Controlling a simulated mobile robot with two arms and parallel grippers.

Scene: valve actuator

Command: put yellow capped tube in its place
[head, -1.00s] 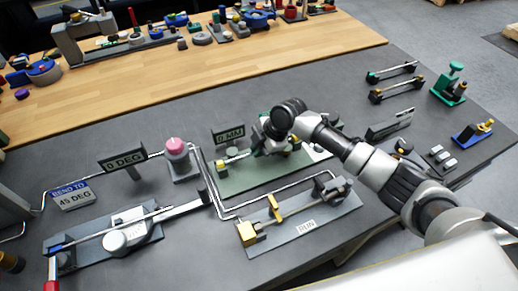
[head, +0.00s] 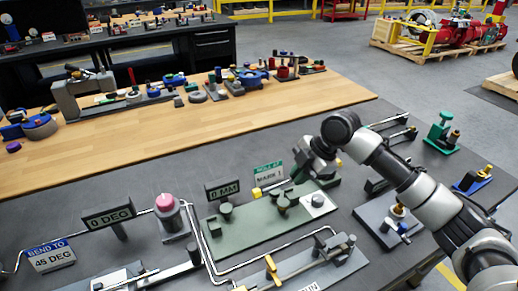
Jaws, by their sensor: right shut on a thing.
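My right gripper (head: 302,172) is shut on the yellow capped tube (head: 278,184), a thin metal tube. Its yellow end (head: 257,192) points left and slightly down. The gripper covers the tube's other end. The tube appears to be held above the green plate (head: 240,233), near the "ROLL AT MARK 1" sign. Holders (head: 388,119) stand at the right side of the bench, partly hidden behind my right arm. My left gripper is not in view.
The green plate carries several dark posts and a white pad (head: 318,202). A "0 MM" sign (head: 222,191) stands behind it. A pink-topped post (head: 166,203) and bent tubing lie to the left. A green press (head: 441,133) and a blue-based fixture (head: 473,180) stand at the right.

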